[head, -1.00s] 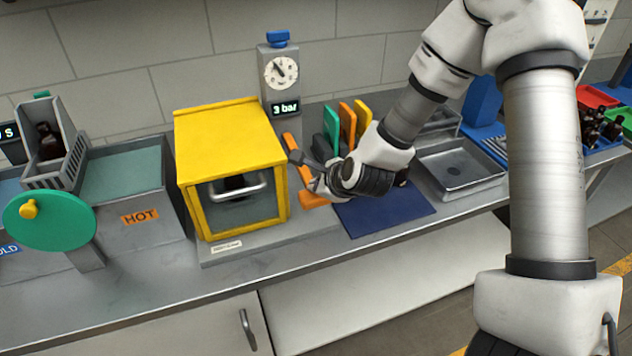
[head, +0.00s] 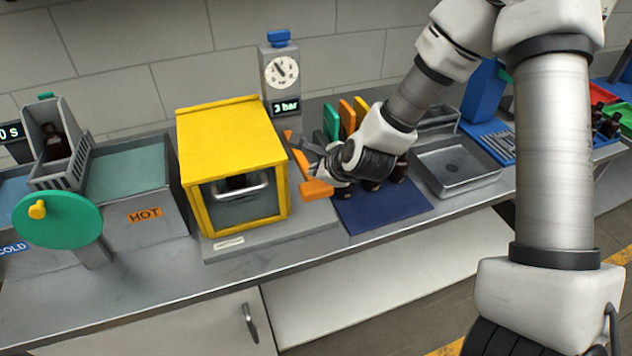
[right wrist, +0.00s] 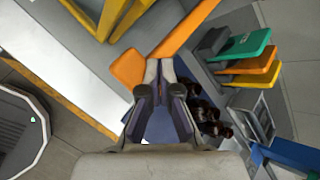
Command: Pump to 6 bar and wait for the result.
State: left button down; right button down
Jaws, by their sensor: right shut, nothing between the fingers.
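The yellow pressure chamber (head: 228,135) stands on the bench with its windowed front door closed; something dark shows behind the glass. Behind it the grey gauge post (head: 267,92) carries a round dial (head: 281,72), a blue cap and a display (head: 286,106) reading 3 bar. The orange pump lever (head: 317,189) slants down towards the front at the chamber's right side. My right gripper (head: 325,168) is at the lever's lower end, shut and empty. In the right wrist view its fingers (right wrist: 160,85) are together close to the lever's orange end (right wrist: 128,68); contact is unclear. My left gripper is out of view.
A navy mat (head: 385,213) with several dark bottles (right wrist: 207,115) lies right of the lever. Green, orange and yellow upright plates (head: 347,115) stand behind it. A metal tray (head: 458,170) is further right. Left are the HOT bath (head: 125,170) and a bottle basket (head: 58,150).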

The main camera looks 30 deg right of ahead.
notch_tip(320, 180, up, 4)
jog(key=p, duration=0.2)
jog(key=shift+s+r+p, duration=0.1)
jog(key=shift+r+p, duration=0.1)
jog(key=shift+p, duration=0.1)
jog(key=shift+f, duration=0.1)
dwell(0.4)
